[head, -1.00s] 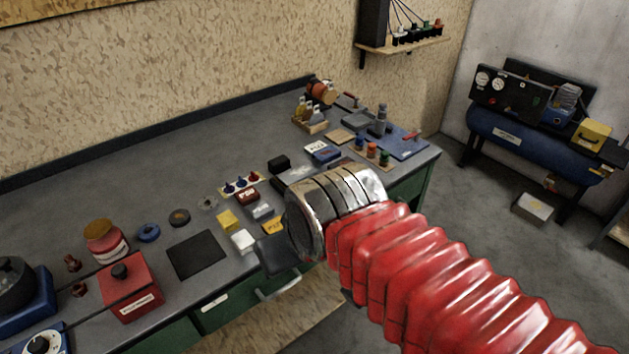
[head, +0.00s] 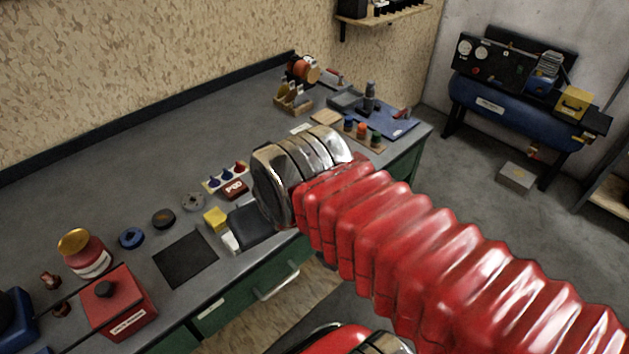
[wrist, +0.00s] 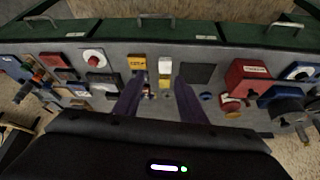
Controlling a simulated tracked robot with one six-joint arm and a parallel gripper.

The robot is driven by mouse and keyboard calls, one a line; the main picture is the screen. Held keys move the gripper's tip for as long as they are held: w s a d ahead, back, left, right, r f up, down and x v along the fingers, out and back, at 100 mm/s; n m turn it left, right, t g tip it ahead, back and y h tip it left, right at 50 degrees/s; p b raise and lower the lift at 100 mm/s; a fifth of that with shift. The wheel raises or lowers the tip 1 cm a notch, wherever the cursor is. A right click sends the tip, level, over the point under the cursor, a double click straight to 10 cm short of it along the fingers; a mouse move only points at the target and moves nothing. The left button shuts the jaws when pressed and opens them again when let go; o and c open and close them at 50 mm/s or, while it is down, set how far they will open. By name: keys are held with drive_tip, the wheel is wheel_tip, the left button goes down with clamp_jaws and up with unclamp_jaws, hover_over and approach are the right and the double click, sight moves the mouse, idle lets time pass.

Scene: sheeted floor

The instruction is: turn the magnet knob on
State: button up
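I cannot read the label clearly. In the wrist view the red box (wrist: 243,85) is right of the fingers. My gripper (wrist: 159,78) is open, its two dark fingers apart, with nothing held. A white block (wrist: 165,67) and a yellow block (wrist: 165,85) show between the fingers, below them on the bench. In the head view my gripper is right of the red box, mostly hidden by my wrist.
A flat black pad (head: 185,259) lies between my gripper and the red box. A red jar (head: 84,254) and a blue ring (head: 131,238) stand behind the box. A blue device (wrist: 300,72) sits right of it in the wrist view.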

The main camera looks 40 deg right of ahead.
drive_tip(key=shift+o, duration=0.8)
drive_tip(key=shift+w+d+r, duration=0.2)
drive_tip(key=shift+w+d, duration=0.1)
drive_tip(key=shift+w, duration=0.1)
drive_tip(key=w+d+f+n+g, duration=0.2)
drive_tip(key=w+d+n, duration=0.2)
drive_tip(key=w+d, duration=0.4)
drive_tip(key=w+d+f+n+g, duration=0.2)
drive_tip(key=w+d+n, duration=0.3)
drive_tip(key=w+d, duration=0.4)
drive_tip(key=d+g, duration=0.1)
drive_tip(key=d, duration=0.4)
drive_tip(key=shift+g, duration=0.3)
drive_tip(key=shift+w, duration=0.1)
wheel_tip(320, 180, down, 14)
drive_tip(key=shift+r, duration=0.1)
drive_tip(key=shift+c, duration=0.6)
